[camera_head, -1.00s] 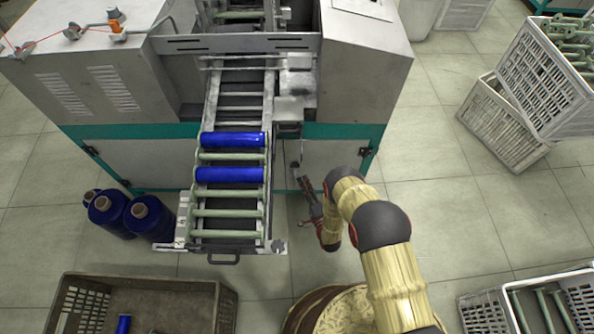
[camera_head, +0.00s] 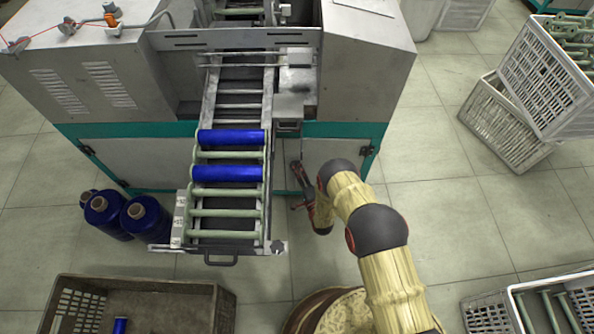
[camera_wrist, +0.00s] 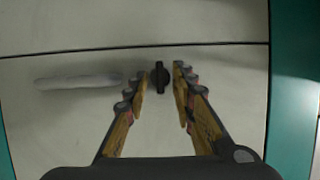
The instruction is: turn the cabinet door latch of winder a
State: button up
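The door latch (camera_wrist: 160,77) is a small dark knob on the pale cabinet door (camera_wrist: 215,75) in the wrist view. Its longer side runs upright in that picture. My gripper (camera_wrist: 158,76) is open, with one fingertip on each side of the latch and a visible gap to it on both sides. I cannot tell how far the tips are from the door. In the head view my gripper (camera_head: 296,176) is at the front of winder a (camera_head: 365,70), right of the roller rack, and the latch cannot be made out.
A pale elongated bar (camera_wrist: 78,82) lies left of the latch on the door. The roller rack (camera_head: 228,222) with blue bobbins juts out left of my gripper. A brown crate (camera_head: 165,290) stands in front. Floor (camera_head: 450,190) right of my arm is clear.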

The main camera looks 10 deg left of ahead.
jog(key=shift+c, duration=1.2)
jog(key=c, duration=0.4)
jog(key=shift+f, duration=0.1)
grip_shut()
jog(key=shift+n, duration=0.3)
jog(key=n+h, duration=0.1)
jog(key=n, duration=0.1)
jog(key=n+g+h+p, duration=0.1)
jog(key=n, duration=0.1)
jog(key=r+n+p, duration=0.1)
jog(key=n, duration=0.1)
jog(key=shift+a+n+g+h, duration=0.2)
jog(key=shift+n+g+h, duration=0.1)
jog(key=shift+g+h, duration=0.1)
jog(key=n+h, duration=0.2)
jog(key=n, duration=0.1)
jog(key=shift+a, duration=0.2)
jog(key=n+h, duration=0.2)
jog(key=n, duration=0.1)
jog(key=shift+a+r+b, duration=0.1)
jog(key=shift+b, duration=0.2)
jog(key=shift+h, duration=0.3)
